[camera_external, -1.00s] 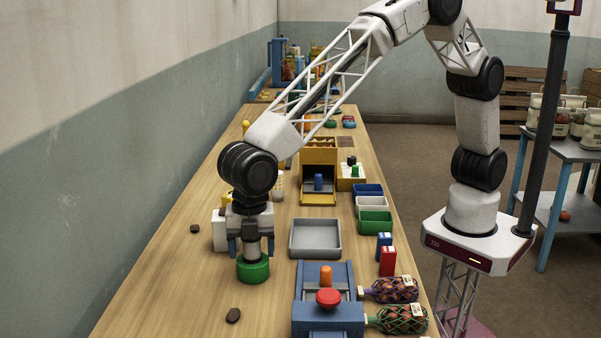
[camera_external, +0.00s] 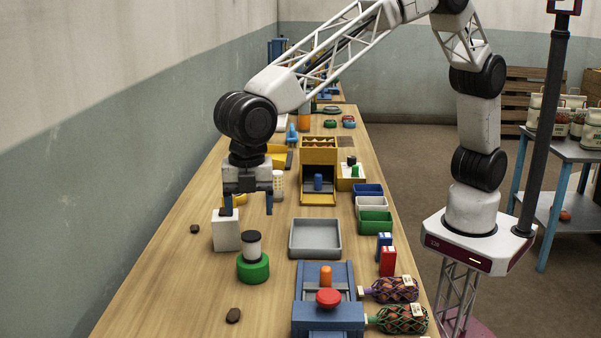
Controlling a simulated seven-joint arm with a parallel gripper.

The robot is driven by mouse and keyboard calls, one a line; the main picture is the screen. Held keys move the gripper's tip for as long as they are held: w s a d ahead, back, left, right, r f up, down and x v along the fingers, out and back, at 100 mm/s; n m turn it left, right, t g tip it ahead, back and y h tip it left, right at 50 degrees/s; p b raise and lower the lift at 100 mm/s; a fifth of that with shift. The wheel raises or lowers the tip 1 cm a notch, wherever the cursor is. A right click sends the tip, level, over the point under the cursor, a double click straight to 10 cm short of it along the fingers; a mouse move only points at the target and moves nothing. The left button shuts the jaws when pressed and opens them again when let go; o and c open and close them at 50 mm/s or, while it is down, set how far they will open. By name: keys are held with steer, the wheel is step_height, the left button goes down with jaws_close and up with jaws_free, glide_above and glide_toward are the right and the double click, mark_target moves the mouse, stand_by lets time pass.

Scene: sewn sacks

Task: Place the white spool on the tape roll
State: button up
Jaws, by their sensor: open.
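The white spool (camera_external: 252,245), with dark ends, stands upright on top of the green tape roll (camera_external: 253,269) on the wooden table. My gripper (camera_external: 248,207) is open and empty, raised above and slightly behind the spool, apart from it. Its two blue fingers point down on either side. The left finger shows just above a white block (camera_external: 226,233).
A grey tray (camera_external: 315,239) lies to the right, and a blue press with a red knob (camera_external: 328,299) stands at the front. Brown stones (camera_external: 233,316) lie at the left. A yellow box (camera_external: 319,160) and small bins (camera_external: 375,222) stand farther back.

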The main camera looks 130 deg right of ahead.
mark_target(255, 234)
steer(key=shift+r, duration=1.2)
steer(key=s+a+r+m, duration=0.2)
steer(key=s+r, duration=0.2)
steer(key=s, duration=0.6)
steer(key=s+a+r+m+t, duration=0.15)
steer(key=s+r, duration=0.25)
steer(key=s, duration=0.6)
steer(key=s+a+r+m, duration=0.2)
steer(key=s+r, duration=0.2)
steer(key=s, duration=0.6)
steer(key=s+a+f+m, duration=0.1)
steer(key=s+f+m, duration=0.1)
steer(key=s, duration=1.3)
steer(key=s+a+f+m+t, duration=0.1)
steer(key=s+a+f+m, duration=0.1)
steer(key=s, duration=1.3)
steer(key=shift+s+f+m, duration=0.4)
steer(key=shift+f+m, duration=0.25)
steer(key=shift+f, duration=0.3)
